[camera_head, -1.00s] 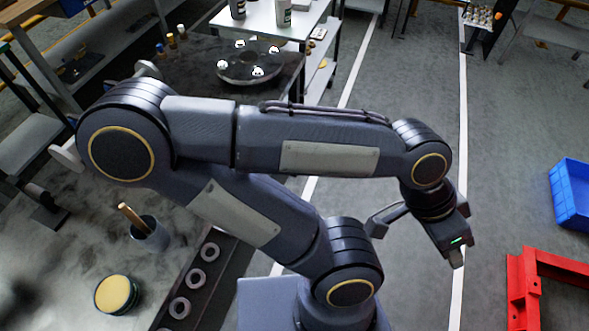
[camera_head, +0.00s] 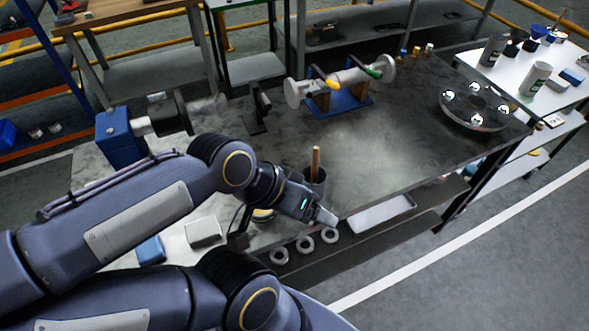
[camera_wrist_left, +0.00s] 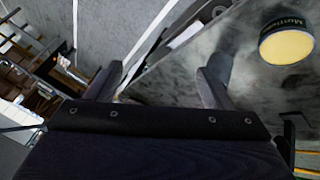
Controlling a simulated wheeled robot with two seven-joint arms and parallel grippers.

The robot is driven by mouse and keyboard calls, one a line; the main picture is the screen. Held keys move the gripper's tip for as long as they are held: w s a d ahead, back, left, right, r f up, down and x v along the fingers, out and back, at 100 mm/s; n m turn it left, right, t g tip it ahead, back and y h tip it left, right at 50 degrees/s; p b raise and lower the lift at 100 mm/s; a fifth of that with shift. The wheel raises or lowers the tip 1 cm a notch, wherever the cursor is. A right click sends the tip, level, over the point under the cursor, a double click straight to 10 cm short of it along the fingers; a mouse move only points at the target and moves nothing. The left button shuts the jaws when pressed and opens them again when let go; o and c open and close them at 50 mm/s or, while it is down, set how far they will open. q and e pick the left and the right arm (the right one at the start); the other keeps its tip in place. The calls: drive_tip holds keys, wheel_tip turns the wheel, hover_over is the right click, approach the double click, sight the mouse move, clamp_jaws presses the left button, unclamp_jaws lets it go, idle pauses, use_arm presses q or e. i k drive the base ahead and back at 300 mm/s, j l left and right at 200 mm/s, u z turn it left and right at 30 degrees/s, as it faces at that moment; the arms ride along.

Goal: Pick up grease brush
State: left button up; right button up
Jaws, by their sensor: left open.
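The grease brush (camera_head: 316,161) shows as a light wooden handle standing up out of a dark cup (camera_head: 318,181) near the front edge of the workbench (camera_head: 390,150). Its bristle end is hidden inside the cup. My left gripper (camera_head: 327,217) is just in front of the cup and slightly to its right, pointing down to the right. In the left wrist view, the left gripper's jaws (camera_wrist_left: 155,82) are apart with nothing between them. The brush does not show in that view. My right gripper is not in view.
A round yellow-topped tin (camera_wrist_left: 285,46) lies near the left gripper. The bench's middle is clear.

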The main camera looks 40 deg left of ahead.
sight(315, 150)
drive_tip(key=u, duration=1.2)
drive_tip(key=i+l+u, duration=0.2)
drive_tip(key=l, duration=0.35)
drive_tip(key=i+l+u, duration=0.15)
drive_tip(key=l, duration=0.45)
drive_tip(key=l+u, duration=0.2)
drive_tip(key=l, duration=0.4)
